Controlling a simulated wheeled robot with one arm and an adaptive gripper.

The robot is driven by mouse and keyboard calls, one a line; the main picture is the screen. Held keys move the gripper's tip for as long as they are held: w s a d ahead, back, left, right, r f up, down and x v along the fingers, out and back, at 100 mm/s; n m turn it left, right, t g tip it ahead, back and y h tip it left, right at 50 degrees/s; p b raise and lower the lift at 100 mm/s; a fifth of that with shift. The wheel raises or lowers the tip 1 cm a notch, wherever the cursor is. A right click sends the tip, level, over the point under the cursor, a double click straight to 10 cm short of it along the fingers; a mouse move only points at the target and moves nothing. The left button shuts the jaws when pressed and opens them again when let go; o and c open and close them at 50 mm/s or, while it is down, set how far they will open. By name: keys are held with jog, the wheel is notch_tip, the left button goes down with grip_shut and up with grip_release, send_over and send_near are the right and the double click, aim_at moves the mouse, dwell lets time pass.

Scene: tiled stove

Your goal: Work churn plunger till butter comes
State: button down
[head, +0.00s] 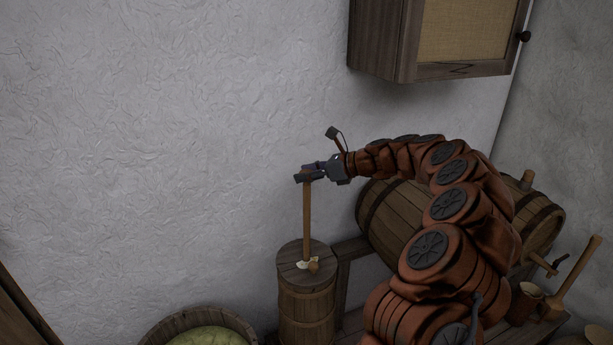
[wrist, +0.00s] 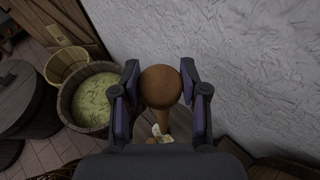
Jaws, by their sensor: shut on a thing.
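The wooden churn (head: 307,302) stands upright by the wall, with its round lid (head: 291,272) on top. The plunger (head: 307,225) rises upright through the lid, with a long length of its shaft showing. Pale yellowish bits (head: 305,264) lie on the lid around the shaft; they also show in the wrist view (wrist: 157,130). My gripper (head: 306,175) is shut on the top of the plunger, high above the lid. In the wrist view the plunger's round knob (wrist: 160,86) sits between the two fingers. The inside of the churn is hidden.
A tub of greenish contents (head: 205,338) stands left of the churn, with a basket (wrist: 66,68) beyond it. A barrel (head: 395,222) lies on a bench behind my arm. A cabinet (head: 440,40) hangs above. A mug (head: 526,300) and mallet (head: 575,278) are at right.

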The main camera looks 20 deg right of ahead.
notch_tip(320, 180, up, 10)
jog(key=p, duration=0.6)
jog(key=shift+r, duration=0.15)
jog(key=c, duration=0.6)
grip_release()
jog(key=shift+s+d, duration=0.1)
jog(key=v, duration=1.1)
jog(key=shift+s+d, duration=0.3)
